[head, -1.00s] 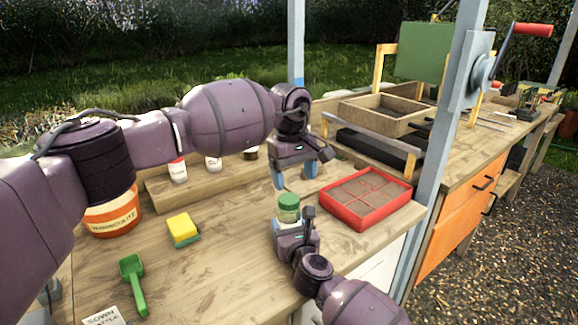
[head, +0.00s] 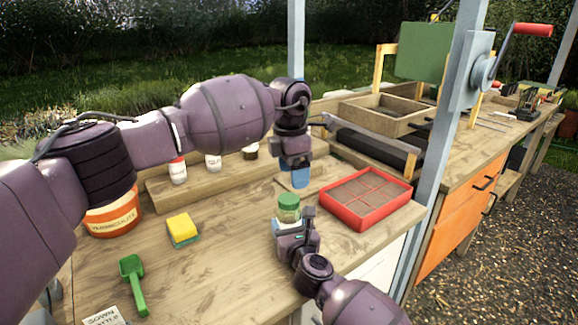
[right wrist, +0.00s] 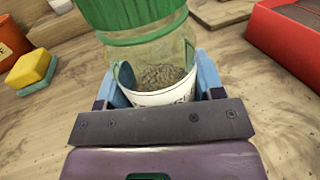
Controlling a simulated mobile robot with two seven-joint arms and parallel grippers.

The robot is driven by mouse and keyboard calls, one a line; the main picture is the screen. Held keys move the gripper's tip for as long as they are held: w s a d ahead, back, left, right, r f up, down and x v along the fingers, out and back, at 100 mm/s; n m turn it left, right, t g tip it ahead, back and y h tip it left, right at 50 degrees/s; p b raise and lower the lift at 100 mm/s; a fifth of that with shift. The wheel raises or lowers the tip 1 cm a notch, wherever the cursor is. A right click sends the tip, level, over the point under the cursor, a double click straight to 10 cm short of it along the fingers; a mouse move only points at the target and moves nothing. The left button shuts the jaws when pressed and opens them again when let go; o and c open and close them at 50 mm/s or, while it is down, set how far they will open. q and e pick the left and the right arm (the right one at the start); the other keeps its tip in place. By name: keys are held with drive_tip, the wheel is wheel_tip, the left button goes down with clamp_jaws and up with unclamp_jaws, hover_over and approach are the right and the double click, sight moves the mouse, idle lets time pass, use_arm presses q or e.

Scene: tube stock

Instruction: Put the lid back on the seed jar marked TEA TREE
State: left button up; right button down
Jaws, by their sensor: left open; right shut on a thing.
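The seed jar (head: 288,214) is clear glass with a green lid (head: 289,200) on its top. In the right wrist view the jar (right wrist: 160,62) holds brown seed and has a white label, mostly hidden, whose marking I cannot read. The lid (right wrist: 130,15) sits over its mouth; I cannot tell whether it is tight. My right gripper (right wrist: 160,85) is shut around the jar's lower part, near the table's front edge. My left gripper (head: 300,180) is open and empty, pointing down just behind the jar and apart from it, seen nearly edge-on.
A red seed tray (head: 365,215) stands right of the jar. A yellow-green sponge (head: 183,229), a green scoop (head: 134,283) and an orange vermiculite tub (head: 113,216) are at left. Small jars stand on a back shelf (head: 165,190), partly behind my left arm. The table between sponge and jar is clear.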

sight(289, 198)
use_arm(q)
drive_tip(key=n, duration=0.4)
drive_tip(key=shift+r, duration=0.15)
drive_tip(key=n, duration=0.4)
drive_tip(key=shift+a+r, duration=0.1)
drive_tip(key=shift+r, duration=0.05)
drive_tip(key=n, duration=0.7)
drive_tip(key=shift+a+r, duration=0.1)
drive_tip(key=shift+r, duration=0.1)
drive_tip(key=n, duration=0.4)
drive_tip(key=shift+a, duration=0.1)
drive_tip(key=n, duration=0.4)
drive_tip(key=shift+a, duration=0.1)
drive_tip(key=n, duration=0.7)
drive_tip(key=shift+a+y, duration=0.1)
drive_tip(key=shift+y, duration=0.2)
drive_tip(key=shift+f, duration=3.95)
